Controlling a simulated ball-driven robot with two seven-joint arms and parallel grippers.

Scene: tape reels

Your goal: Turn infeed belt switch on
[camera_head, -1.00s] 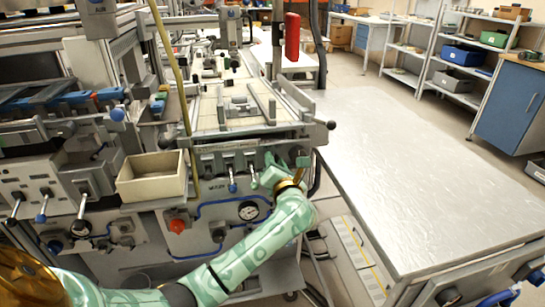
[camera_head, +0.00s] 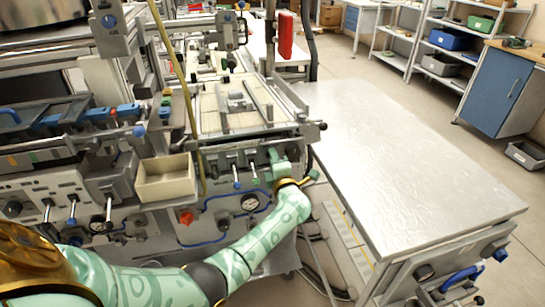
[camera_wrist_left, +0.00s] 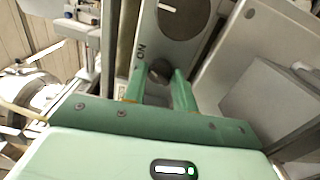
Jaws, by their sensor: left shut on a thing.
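My left gripper (camera_head: 276,160) is at the right end of the machine's grey front panel, with the mint-green patterned arm reaching in from lower left. In the left wrist view its two green fingers (camera_wrist_left: 160,76) are closed around a small dark grey switch knob (camera_wrist_left: 159,70). In the head view the gripper hides the switch. My right gripper is not in view.
Levers with blue tips (camera_head: 237,184) stand left of the gripper on the same panel. A bare metal table (camera_head: 400,170) is on the right.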

